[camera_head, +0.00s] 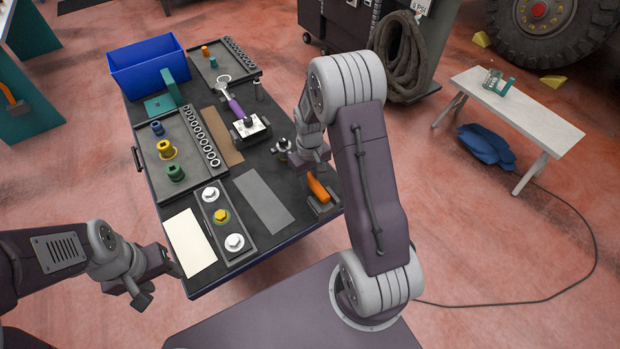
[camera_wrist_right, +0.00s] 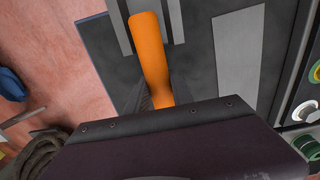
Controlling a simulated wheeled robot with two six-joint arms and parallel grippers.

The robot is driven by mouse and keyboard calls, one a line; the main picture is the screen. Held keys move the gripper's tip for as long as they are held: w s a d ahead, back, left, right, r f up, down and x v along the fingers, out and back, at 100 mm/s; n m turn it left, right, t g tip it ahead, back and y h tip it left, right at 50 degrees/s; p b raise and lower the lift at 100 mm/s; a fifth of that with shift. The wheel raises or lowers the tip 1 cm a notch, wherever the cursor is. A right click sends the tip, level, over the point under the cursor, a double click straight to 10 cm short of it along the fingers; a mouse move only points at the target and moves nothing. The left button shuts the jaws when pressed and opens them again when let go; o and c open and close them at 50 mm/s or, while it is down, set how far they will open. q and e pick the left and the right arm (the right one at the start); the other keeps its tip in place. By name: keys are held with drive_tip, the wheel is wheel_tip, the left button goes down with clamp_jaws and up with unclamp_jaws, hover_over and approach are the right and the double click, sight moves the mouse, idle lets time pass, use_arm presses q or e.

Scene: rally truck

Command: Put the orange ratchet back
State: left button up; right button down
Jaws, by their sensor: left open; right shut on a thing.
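The orange ratchet (camera_head: 317,187) is at the right edge of the dark worktable (camera_head: 205,284), and only its orange handle shows clearly. In the right wrist view its handle (camera_wrist_right: 150,48) points up the picture, and its head is hidden. My right gripper (camera_head: 321,201) is shut on the handle, low near the tabletop; I cannot tell whether the ratchet touches the table. My left gripper (camera_head: 150,283) is open and empty, beside the table's front left corner.
A bare grey mat (camera_head: 264,201) lies left of the ratchet, with a brown mat (camera_head: 219,137) behind it. A purple-handled ratchet (camera_head: 236,108) rests farther back. A blue bin (camera_head: 150,72), socket trays (camera_head: 165,190) and a bolt tray (camera_head: 235,258) fill the left side.

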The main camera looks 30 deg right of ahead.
drive_tip(key=c, duration=1.2)
unclamp_jaws()
drive_tip(key=shift+f, duration=0.1)
drive_tip(key=shift+c, duration=0.2)
drive_tip(key=shift+o, duration=0.6)
wheel_tip(320, 180, up, 9)
drive_tip(key=shift+r+b, duration=0.1)
drive_tip(key=shift+b, duration=0.35)
drive_tip(key=s+a+f, duration=0.1)
drive_tip(key=s+a, duration=0.2)
drive_tip(key=s, duration=0.3)
drive_tip(key=s+a+m+t, duration=0.1)
drive_tip(key=s+a, duration=0.3)
drive_tip(key=s, duration=0.2)
drive_tip(key=shift+s+a+f, duration=0.25)
drive_tip(key=shift+s+f, duration=0.15)
